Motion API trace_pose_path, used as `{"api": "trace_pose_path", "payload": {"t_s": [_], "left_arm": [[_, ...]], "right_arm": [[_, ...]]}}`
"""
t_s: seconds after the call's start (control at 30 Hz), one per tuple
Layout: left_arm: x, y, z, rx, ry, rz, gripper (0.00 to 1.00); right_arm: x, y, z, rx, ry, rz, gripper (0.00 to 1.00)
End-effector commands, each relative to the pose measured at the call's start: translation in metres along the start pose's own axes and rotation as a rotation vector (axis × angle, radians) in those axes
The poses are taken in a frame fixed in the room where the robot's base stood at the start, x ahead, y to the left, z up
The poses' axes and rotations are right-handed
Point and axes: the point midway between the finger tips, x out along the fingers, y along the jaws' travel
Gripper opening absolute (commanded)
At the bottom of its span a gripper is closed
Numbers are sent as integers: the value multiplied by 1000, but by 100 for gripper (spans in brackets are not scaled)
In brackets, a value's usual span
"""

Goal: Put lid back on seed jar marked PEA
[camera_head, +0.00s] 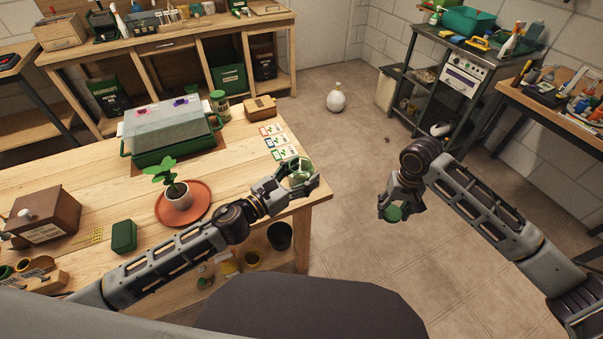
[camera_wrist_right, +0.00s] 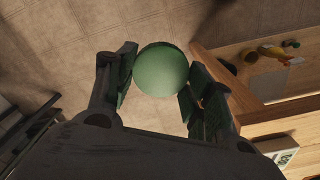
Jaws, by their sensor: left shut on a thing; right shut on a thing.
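My left gripper (camera_head: 298,178) is shut on a seed jar (camera_head: 300,167), pale green and open-topped as far as I can see, at the right end of the wooden table. Its marking is not readable here. My right gripper (camera_head: 393,204) is shut on a round green lid (camera_head: 393,214), held over the floor to the right of the table and apart from the jar. The lid also shows in the right wrist view (camera_wrist_right: 161,70), between the two fingers of the right gripper (camera_wrist_right: 160,88).
Another jar with a green lid (camera_head: 219,103) stands by the covered seedling tray (camera_head: 125,148). A wooden box (camera_head: 260,107) and seed cards (camera_head: 273,140) lie near the table's right edge. A potted seedling (camera_head: 178,194) stands on an orange saucer. Floor is clear between the arms.

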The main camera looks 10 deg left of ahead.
Motion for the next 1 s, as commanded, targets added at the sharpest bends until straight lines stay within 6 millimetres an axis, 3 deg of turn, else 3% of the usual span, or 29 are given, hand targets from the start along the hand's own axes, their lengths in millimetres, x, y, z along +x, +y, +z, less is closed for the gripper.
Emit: {"api": "trace_pose_path", "payload": {"t_s": [0.23,0.43,1.0], "left_arm": [[0,0,2,1,-3,0,18],[0,0,2,1,-3,0,18],[0,0,2,1,-3,0,18]], "right_arm": [[-18,-1,-15,0,3,-1,45],[-45,-8,-34,-7,4,-2,45],[-131,-55,-78,-71,3,-2,45]]}}
